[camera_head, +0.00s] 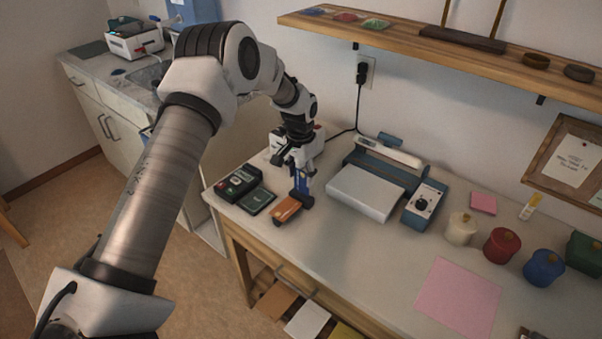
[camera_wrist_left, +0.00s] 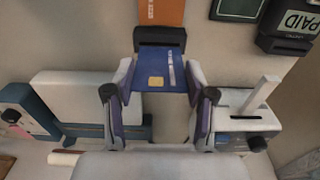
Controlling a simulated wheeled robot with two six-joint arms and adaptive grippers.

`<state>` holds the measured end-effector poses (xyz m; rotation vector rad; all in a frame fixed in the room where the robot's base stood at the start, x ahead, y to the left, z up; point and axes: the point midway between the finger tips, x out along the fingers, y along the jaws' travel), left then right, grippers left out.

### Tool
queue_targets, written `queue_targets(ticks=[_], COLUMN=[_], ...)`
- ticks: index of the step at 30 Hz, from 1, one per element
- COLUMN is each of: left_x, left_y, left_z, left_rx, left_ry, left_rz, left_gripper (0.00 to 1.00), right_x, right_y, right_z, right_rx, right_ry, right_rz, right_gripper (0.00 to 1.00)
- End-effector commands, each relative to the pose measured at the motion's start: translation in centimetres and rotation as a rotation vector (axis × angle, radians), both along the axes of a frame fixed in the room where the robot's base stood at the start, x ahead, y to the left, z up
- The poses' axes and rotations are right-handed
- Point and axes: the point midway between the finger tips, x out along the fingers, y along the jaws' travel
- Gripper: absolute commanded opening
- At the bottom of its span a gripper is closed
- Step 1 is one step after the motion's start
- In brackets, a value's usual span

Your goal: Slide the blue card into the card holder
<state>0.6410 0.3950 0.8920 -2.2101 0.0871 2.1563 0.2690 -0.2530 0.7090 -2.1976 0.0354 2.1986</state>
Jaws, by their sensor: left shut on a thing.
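My left gripper (camera_head: 298,170) is shut on the blue card (camera_head: 302,182). The card also shows in the left wrist view (camera_wrist_left: 160,72), lying between the two fingers, with a gold chip and pale print. Its far edge meets or overlaps a dark block (camera_wrist_left: 160,38), which seems to be the card holder; I cannot tell whether the edge is inside it. An orange piece (camera_wrist_left: 162,12) extends beyond the block. In the head view the orange piece (camera_head: 287,208) lies just below the gripper, near the table's front edge. My right gripper is not in view.
A white and blue flat device (camera_head: 365,192) stands to the right. Pots and a pink sheet (camera_head: 458,298) are farther right. A shelf (camera_head: 440,38) hangs above.

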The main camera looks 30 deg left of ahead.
Motion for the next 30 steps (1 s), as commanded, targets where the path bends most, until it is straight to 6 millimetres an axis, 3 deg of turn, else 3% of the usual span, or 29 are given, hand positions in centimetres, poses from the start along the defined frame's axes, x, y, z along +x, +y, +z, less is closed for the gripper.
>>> queue_targets(ticks=[30], left_x=[0.0], left_y=[0.0], left_z=[-2.1], left_rx=[0.000], left_ry=[0.000], left_rz=[0.000], left_gripper=[0.41], right_x=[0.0], right_y=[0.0], right_z=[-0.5], right_rx=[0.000], right_ry=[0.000], right_rz=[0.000], right_gripper=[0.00])
